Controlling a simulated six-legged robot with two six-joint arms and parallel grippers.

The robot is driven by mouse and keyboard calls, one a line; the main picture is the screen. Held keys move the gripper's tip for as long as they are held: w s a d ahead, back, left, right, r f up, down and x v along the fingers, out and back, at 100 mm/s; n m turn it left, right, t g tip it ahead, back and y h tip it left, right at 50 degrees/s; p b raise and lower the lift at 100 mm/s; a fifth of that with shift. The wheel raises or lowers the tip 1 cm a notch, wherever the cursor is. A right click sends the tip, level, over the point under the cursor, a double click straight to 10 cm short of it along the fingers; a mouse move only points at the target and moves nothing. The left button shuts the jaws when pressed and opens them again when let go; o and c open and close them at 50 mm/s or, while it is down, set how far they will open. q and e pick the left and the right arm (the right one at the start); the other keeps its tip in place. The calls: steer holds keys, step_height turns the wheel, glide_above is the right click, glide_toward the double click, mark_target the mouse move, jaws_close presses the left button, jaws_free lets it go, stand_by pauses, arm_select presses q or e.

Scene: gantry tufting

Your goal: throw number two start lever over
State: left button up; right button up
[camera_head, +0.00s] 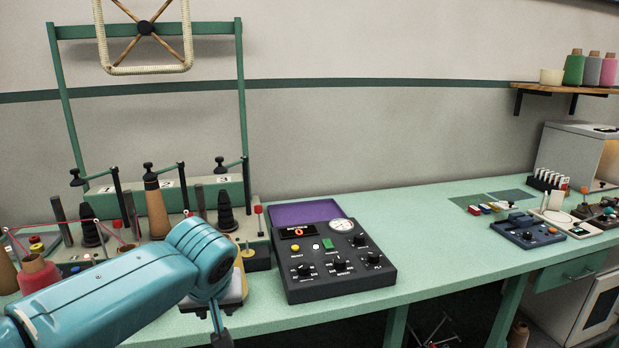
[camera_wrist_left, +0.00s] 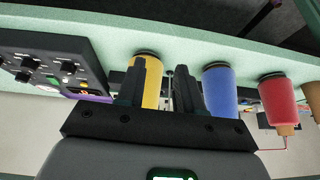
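The creel machine (camera_head: 261,239) stands at the left with stations numbered 1, 2 and 3. The number 2 plate (camera_head: 166,183) is behind a tall tan cone (camera_head: 156,208). A red-knobbed lever (camera_head: 258,210) stands at the station 3 end; a red knob (camera_head: 187,212) shows near station 2. My right gripper is not in view.
Yellow (camera_wrist_left: 151,84), blue (camera_wrist_left: 219,88) and red (camera_wrist_left: 280,101) yarn cones stand around my left gripper. A black control box (camera_head: 335,270) with dials stands right of the machine.

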arm_select(q)
steer(key=s+d+f+m+g+h+p, duration=0.1)
steer(key=s+d+f+g+h, duration=0.15)
steer(key=f, duration=0.85)
steer(key=s+d+f+m+g+h+p, duration=0.1)
steer(key=s+d+f+m, duration=0.15)
steer(key=f, duration=0.95)
steer(key=s+f+n+g+h+p, duration=0.1)
steer(key=s+f+h, duration=0.1)
steer(key=s+f, duration=0.7)
steer(key=shift+s+d+f+p, duration=0.2)
steer(key=shift+s+f+p, duration=0.1)
steer(key=shift+s, duration=0.15)
steer(key=o, duration=0.3)
steer(key=s+a+f+n+p, duration=0.1)
steer(key=s+f, duration=0.4)
steer(key=s, duration=0.6)
steer(key=shift+s+n+g, duration=0.35)
steer(key=shift+a, duration=0.15)
